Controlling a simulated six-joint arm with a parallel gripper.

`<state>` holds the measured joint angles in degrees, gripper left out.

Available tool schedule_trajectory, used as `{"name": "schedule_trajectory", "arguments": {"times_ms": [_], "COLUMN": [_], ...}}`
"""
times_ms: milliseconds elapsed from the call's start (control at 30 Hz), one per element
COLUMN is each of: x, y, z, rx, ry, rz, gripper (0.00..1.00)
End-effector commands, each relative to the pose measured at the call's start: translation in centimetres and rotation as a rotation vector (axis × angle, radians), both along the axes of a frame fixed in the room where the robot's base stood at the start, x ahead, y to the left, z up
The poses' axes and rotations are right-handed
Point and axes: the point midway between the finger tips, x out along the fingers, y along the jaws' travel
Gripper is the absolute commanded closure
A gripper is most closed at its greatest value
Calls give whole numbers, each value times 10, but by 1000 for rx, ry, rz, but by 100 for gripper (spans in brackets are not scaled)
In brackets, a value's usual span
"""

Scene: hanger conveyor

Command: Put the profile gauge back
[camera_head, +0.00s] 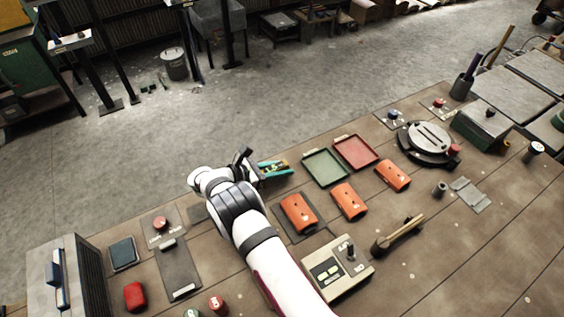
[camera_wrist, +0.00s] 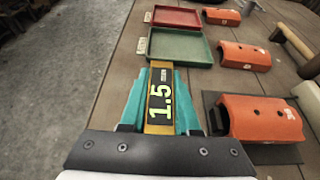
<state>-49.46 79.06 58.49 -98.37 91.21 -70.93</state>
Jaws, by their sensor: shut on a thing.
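The profile gauge (camera_wrist: 160,98) looks like a yellow and black piece marked 1.5. My gripper (camera_wrist: 162,72) is shut on it, with a teal finger on each side. In the head view my gripper (camera_head: 273,169) is near the far edge of the bench, left of the green tray (camera_head: 325,167), with a little of the yellow gauge (camera_head: 283,166) showing. In the wrist view the green tray (camera_wrist: 180,47) lies just ahead of the fingertips. I cannot tell whether the gauge touches the bench.
A red tray (camera_head: 356,152) lies beyond the green one. Three orange covers (camera_head: 299,213) (camera_head: 348,201) (camera_head: 393,175) stand in a row on the bench; the nearest is on a dark mat. A control box (camera_head: 338,270) with a lever and a wooden-handled tool (camera_head: 398,236) lie nearer.

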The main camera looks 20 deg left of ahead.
Motion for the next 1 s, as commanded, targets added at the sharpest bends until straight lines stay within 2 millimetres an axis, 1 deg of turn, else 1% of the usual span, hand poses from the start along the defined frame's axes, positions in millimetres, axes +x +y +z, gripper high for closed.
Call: {"name": "schedule_trajectory", "arguments": {"times_ms": [300, 333, 467, 500, 833, 933, 1000], "x": [0, 0, 0, 0, -2, -9, -19], "y": [0, 0, 0, 0, 2, 10, 21], "z": [-3, -3, -3, -3, -2, 3, 9], "rx": [2, 2, 2, 2, 1, 2, 2], "ry": [-2, -2, -2, -2, -1, -2, -2], "rz": [0, 0, 0, 0, 1, 1, 3], "gripper": [100, 67, 43, 36, 35, 35, 35]}}
